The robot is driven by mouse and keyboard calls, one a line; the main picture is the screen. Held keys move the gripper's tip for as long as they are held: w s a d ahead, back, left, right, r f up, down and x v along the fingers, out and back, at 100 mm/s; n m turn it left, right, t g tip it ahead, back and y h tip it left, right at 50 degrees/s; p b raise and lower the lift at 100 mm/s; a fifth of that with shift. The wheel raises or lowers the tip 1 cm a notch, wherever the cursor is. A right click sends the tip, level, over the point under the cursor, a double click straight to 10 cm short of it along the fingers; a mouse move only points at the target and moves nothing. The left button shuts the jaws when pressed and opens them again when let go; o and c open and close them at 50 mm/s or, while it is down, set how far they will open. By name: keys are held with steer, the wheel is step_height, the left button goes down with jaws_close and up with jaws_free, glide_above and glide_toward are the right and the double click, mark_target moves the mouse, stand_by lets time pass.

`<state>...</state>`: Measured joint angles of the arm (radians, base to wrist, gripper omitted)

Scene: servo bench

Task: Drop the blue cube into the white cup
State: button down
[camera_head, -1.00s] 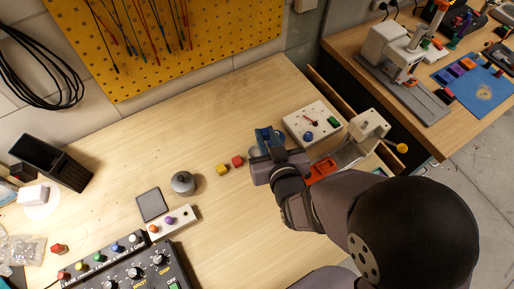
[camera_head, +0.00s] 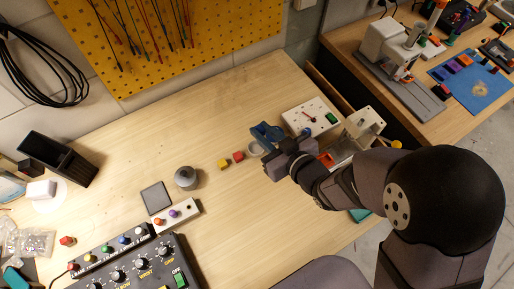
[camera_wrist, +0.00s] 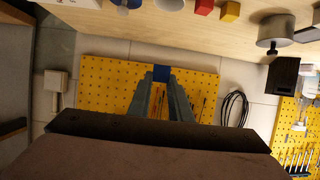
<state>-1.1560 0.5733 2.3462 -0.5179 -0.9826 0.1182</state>
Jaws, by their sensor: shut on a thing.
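My gripper (camera_head: 264,132) is shut on the blue cube, which shows between the fingertips in the wrist view (camera_wrist: 161,74). In the head view the blue at the finger ends (camera_head: 258,128) blends with the fingers, so the cube's outline is unclear there. The white cup (camera_head: 255,149) stands on the bench just left of and below the fingers in the head picture, with its round rim partly beside the gripper. Part of it shows at the top edge of the wrist view (camera_wrist: 171,4). The cube is outside the cup.
A red cube (camera_head: 238,156) and a yellow cube (camera_head: 223,164) lie left of the cup. A grey cylinder (camera_head: 186,177) stands farther left. The bench behind the cubes is clear.

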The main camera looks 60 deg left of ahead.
steer(key=shift+f, duration=0.2)
step_height(320, 180, down, 6)
steer(key=b, duration=0.4)
steer(key=shift+r+b, duration=0.15)
steer(key=shift+b, duration=0.15)
steer(key=c, duration=1.5)
jaws_free()
steer(key=shift+c, duration=0.2)
steer(key=p+v, duration=0.1)
steer(key=v, duration=0.6)
steer(key=shift+d, duration=0.15)
